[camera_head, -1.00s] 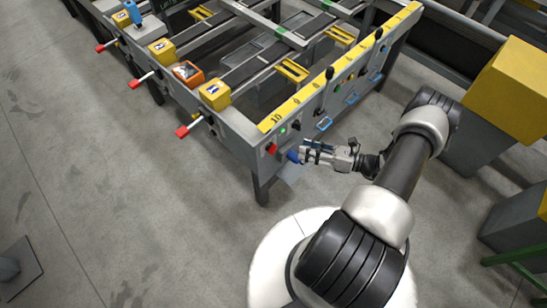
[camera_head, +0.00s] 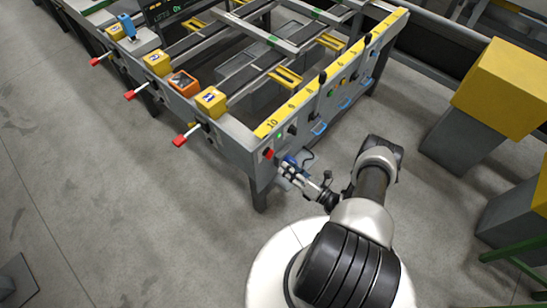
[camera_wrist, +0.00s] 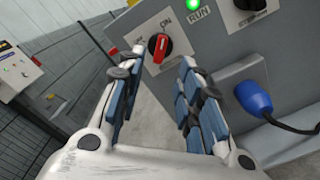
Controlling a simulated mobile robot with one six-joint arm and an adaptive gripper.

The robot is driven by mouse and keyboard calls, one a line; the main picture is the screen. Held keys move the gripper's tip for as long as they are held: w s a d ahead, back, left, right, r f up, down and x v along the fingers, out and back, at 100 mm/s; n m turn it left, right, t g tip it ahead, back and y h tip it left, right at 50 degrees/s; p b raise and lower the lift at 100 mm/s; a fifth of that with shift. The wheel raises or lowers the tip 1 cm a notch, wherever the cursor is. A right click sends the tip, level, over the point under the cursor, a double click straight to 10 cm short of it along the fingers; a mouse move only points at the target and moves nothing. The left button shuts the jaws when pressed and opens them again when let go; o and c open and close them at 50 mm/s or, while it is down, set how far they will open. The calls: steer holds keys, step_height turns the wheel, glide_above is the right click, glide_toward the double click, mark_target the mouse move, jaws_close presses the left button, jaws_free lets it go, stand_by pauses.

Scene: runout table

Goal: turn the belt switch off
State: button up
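The belt switch is a red rotary handle (camera_wrist: 158,46) on a white plate with OFF and ON labels, on the grey end panel (camera_wrist: 222,45). It stands near upright in the wrist view, leaning slightly towards the ON side. In the head view the switch (camera_head: 268,154) is a small red spot at the panel's near corner. My gripper (camera_wrist: 157,68) is open and empty, its blue-padded fingers pointing at the switch. The handle shows between the fingertips, beyond them; contact cannot be seen. In the head view my gripper (camera_head: 284,168) is just right of and below the switch.
A lit green RUN lamp (camera_wrist: 193,4) and a black knob (camera_wrist: 250,4) sit beside the switch. A blue plug (camera_wrist: 253,98) with its cable sticks out close to the right finger. A table leg (camera_head: 258,194) stands below. Open floor lies left.

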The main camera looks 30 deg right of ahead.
mark_target(269, 153)
steer(key=x, duration=0.8)
steer(key=shift+b, duration=0.35)
steer(key=shift+w, duration=0.1)
jaws_close()
